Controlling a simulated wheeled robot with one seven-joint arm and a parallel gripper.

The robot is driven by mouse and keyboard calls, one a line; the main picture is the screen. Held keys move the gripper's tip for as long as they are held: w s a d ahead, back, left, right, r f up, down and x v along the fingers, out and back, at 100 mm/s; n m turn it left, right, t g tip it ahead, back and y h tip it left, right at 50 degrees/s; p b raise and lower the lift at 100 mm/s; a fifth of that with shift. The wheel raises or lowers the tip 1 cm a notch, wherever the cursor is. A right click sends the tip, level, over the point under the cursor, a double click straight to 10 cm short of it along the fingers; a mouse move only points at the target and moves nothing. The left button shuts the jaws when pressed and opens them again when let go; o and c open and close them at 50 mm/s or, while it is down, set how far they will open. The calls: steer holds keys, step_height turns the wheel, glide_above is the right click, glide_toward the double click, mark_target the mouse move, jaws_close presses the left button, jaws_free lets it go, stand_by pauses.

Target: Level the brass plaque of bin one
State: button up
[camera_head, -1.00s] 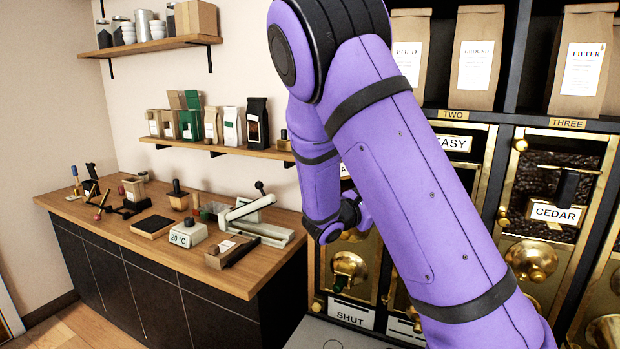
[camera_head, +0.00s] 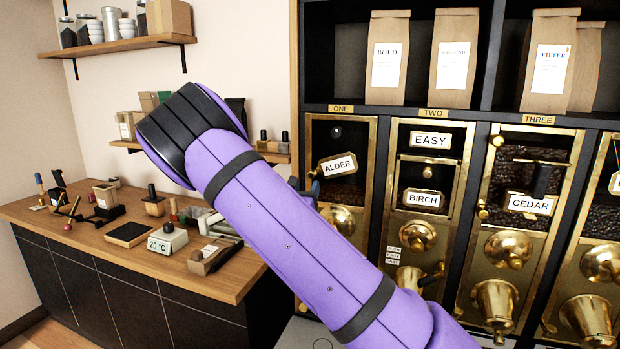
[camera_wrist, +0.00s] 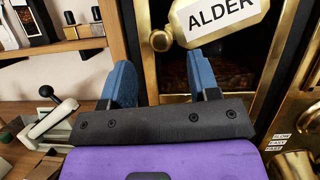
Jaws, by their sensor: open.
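The brass plaque of bin one, lettered ALDER (camera_head: 338,164), hangs on the bin's front under the ONE label (camera_head: 341,109). It is tilted, with its right end higher than its left. In the wrist view the plaque (camera_wrist: 221,18) is at the top, just ahead of my gripper (camera_wrist: 165,82). My gripper's two blue fingers are apart with nothing between them, and their tips point at the bin front just below the plaque. I cannot tell whether they touch anything. In the head view my arm hides most of the gripper and the lower part of bin one.
Bin two carries a BIRCH plaque (camera_head: 423,199) and an EASY sign (camera_head: 430,140); bin three carries a CEDAR plaque (camera_head: 529,204). Brass knobs and spouts stick out below.

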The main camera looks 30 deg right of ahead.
mark_target(311, 177)
steer(key=shift+x, duration=2.75)
steer(key=shift+c, duration=0.2)
